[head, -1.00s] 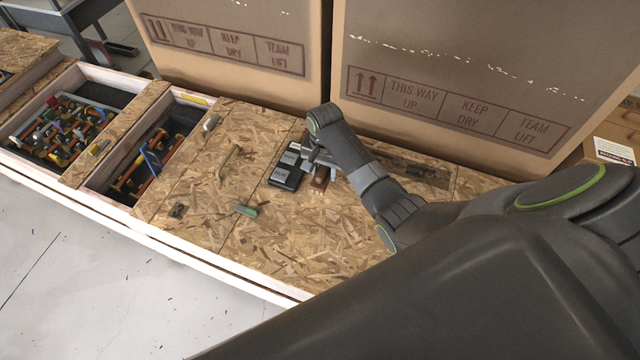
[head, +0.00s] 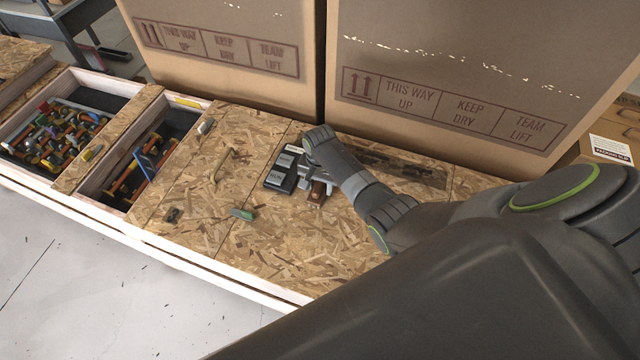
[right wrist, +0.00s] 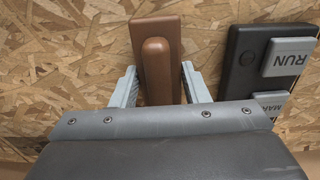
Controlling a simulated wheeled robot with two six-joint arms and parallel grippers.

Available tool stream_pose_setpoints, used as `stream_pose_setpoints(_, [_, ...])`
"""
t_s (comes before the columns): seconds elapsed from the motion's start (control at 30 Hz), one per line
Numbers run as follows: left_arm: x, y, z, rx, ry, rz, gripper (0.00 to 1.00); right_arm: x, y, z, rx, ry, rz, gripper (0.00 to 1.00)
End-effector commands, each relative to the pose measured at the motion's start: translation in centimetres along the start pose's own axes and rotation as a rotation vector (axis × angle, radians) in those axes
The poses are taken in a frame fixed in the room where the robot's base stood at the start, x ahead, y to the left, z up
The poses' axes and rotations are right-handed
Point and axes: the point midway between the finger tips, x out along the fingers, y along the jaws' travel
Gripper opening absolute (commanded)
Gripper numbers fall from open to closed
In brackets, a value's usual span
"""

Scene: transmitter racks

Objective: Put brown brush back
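The brown brush (head: 317,193) lies on the chipboard top, next to a black box with grey buttons (head: 281,175). In the right wrist view the brush (right wrist: 157,75) shows a flat brown base with a rounded raised handle along it. My right gripper (head: 312,183) is low over the brush. In the right wrist view its two grey fingers (right wrist: 160,85) stand apart, one on each side of the brush, and no firm grip shows. The near end of the brush is hidden by my gripper's body. My left gripper is not in view.
Large cardboard boxes (head: 220,45) stand close behind the work surface. Open bins with tools (head: 60,140) are at the left. The front of the board is clear.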

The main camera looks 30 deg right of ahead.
Motion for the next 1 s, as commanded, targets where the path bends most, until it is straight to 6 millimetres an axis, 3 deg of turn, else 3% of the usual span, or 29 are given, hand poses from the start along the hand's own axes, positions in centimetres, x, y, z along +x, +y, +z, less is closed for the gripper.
stream_pose_setpoints(0.03, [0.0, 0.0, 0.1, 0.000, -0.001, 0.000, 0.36, 0.0, 0.0, 0.0, 0.000, 0.000, 0.000, 0.49])
stream_pose_setpoints(0.13, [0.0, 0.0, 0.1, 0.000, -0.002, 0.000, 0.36, 0.0, 0.0, 0.0, 0.000, 0.000, 0.000, 0.61])
stream_pose_setpoints(0.53, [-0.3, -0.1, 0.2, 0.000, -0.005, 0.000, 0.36, -0.9, 0.0, 0.0, 0.000, 0.001, -0.002, 0.61])
stream_pose_setpoints(1.0, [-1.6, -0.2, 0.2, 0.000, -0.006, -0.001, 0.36, -9.2, 0.0, -0.1, 0.000, 0.003, -0.002, 0.61])
